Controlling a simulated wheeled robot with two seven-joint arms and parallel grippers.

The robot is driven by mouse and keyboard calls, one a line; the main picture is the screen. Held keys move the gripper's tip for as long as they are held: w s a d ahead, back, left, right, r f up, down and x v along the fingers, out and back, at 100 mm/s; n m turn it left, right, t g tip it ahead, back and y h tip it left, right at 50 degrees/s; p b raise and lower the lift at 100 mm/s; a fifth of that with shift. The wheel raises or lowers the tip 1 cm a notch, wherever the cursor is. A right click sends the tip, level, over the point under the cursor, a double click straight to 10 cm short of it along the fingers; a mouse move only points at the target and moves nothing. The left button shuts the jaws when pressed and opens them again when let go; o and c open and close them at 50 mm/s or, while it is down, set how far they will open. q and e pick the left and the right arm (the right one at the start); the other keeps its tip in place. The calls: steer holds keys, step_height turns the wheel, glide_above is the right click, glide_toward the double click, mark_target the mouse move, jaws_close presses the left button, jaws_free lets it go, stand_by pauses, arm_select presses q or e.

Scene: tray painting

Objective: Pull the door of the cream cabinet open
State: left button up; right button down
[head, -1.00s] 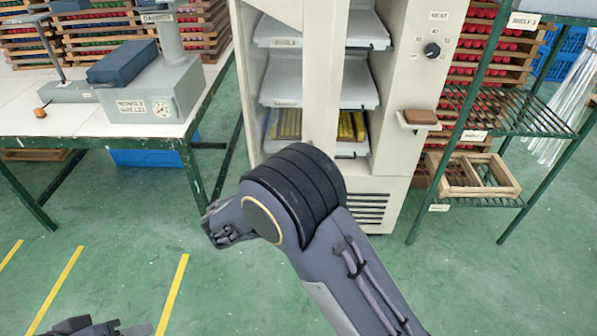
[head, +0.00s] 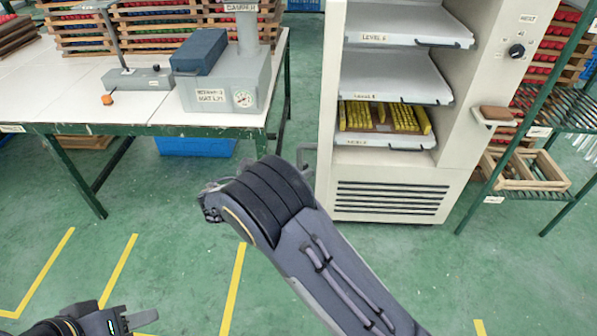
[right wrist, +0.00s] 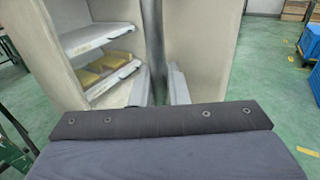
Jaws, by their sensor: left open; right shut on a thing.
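The cream cabinet (head: 390,180) stands at the upper right of the head view, its front open on white shelves and yellow pieces. Its door (head: 328,100) is swung out to the left and seen nearly edge-on. In the right wrist view, the door (right wrist: 208,45) is right of the open interior. My right gripper (right wrist: 164,88) is shut on the door's handle, a dark upright bar (right wrist: 154,45). My left gripper (head: 130,320) is open and empty at the lower left, far from the cabinet.
A white-topped table (head: 135,105) with a grey gauge machine (head: 225,92) stands left of the cabinet. A green rack (head: 535,135) with a wooden crate (head: 525,172) stands right. A brown block (head: 495,113) sits on the cabinet's side ledge. Green floor in front is clear.

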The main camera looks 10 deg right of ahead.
steer(key=shift+a, duration=0.1)
stand_by(0.3)
steer(key=c, duration=1.5)
jaws_free()
steer(key=shift+w, duration=0.1)
steer(key=b+v, duration=0.1)
steer(key=v, duration=0.6)
steer(key=shift+a, duration=0.4)
